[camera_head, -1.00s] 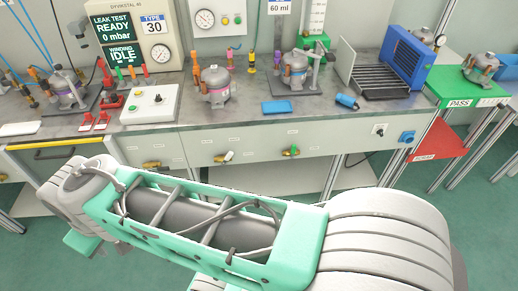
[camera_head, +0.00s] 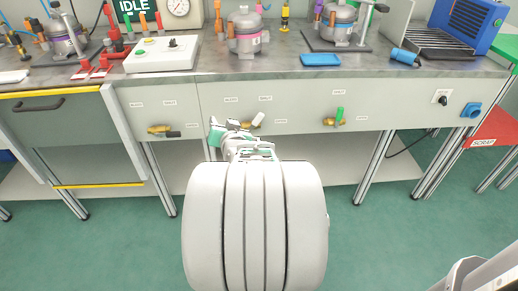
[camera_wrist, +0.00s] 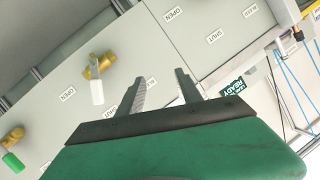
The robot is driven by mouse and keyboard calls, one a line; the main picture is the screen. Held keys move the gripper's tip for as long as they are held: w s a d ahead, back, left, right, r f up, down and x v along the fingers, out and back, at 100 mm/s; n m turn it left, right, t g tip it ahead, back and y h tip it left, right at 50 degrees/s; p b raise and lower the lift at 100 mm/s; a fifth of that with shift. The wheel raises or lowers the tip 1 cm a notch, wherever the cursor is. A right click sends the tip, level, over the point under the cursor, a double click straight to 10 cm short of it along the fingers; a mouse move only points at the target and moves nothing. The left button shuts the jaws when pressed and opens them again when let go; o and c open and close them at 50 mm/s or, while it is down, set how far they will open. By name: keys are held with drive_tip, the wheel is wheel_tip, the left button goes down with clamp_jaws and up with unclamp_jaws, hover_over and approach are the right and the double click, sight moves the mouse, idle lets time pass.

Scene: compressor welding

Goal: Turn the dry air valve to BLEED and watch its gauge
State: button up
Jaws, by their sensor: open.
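Three brass valves sit on the bench's front panel: one with a black handle (camera_head: 160,130), one with a white handle (camera_head: 257,120) and one with a green handle (camera_head: 339,115). I cannot read which is dry air. In the wrist view, the white handle (camera_wrist: 97,92) and green handle (camera_wrist: 13,161) show left of my gripper (camera_wrist: 160,88), which is open and empty, apart from both. Labels near them read OPEN, SHUT and BLEED. In the head view, my wrist partly covers the white-handled valve. A round gauge (camera_head: 178,7) shows at the top edge, cut off; its reading is unclear.
The bench top (camera_head: 215,72) overhangs the panel and carries a white control box (camera_head: 162,53), several compressors and a blue pad (camera_head: 320,59). A drawer front (camera_head: 60,120) with yellow edging is at left. A blue socket (camera_head: 471,110) is at right. Green floor lies in front.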

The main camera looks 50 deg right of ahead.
sight(259, 119)
drive_tip(key=s+d+f+m+h+b, duration=0.4)
drive_tip(key=s+d+f+h+b, duration=0.15)
drive_tip(key=s+d, duration=0.3)
drive_tip(key=shift+m+g, duration=0.3)
drive_tip(key=x, duration=0.8)
drive_tip(key=shift+w+d+r, duration=0.1)
drive_tip(key=shift+w+d, duration=0.15)
drive_tip(key=shift+c, duration=0.3)
clamp_jaws()
